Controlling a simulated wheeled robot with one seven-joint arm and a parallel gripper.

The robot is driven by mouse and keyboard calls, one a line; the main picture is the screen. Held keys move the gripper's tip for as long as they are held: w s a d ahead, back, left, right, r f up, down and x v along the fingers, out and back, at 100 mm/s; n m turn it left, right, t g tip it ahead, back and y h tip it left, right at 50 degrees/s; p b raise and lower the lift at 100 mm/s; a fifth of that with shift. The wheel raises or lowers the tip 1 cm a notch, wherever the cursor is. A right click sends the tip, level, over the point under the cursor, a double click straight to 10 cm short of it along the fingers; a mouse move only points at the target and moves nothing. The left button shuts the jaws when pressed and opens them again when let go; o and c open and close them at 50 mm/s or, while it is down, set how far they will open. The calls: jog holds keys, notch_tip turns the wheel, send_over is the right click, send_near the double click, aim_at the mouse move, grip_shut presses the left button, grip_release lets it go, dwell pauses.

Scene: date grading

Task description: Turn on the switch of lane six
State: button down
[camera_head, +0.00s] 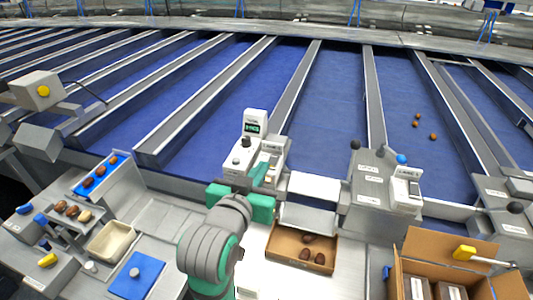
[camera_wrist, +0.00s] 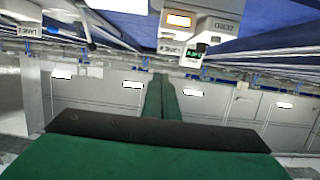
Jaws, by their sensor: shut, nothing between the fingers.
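A white control box (camera_head: 243,162) stands at the near end of the blue lanes, in the middle of the head view. It has a green display (camera_head: 252,128), a black knob (camera_head: 245,142) and small labels too small to read. A second control box (camera_head: 368,182) with black knobs and a white unit (camera_head: 405,188) stands to the right. I cannot tell which switch belongs to lane six. My gripper (camera_head: 262,172) is shut and empty, in front of the middle box; whether it touches it is unclear. In the wrist view, its closed fingers (camera_wrist: 161,95) point towards grey panels, below a small display (camera_wrist: 194,52).
A cardboard tray (camera_head: 274,275) with several dates sits just right of my arm. An open carton (camera_head: 450,248) stands at the right. A blue mat (camera_head: 136,277) and a beige bowl (camera_head: 110,241) lie at the left. Loose dates (camera_head: 433,136) lie on a lane.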

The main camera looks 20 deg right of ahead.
jog(key=shift+w, duration=0.15)
jog(key=shift+w, duration=0.1)
send_over(271, 172)
notch_tip(271, 172, down, 2)
notch_tip(271, 172, down, 3)
jog(key=shift+f, duration=0.7)
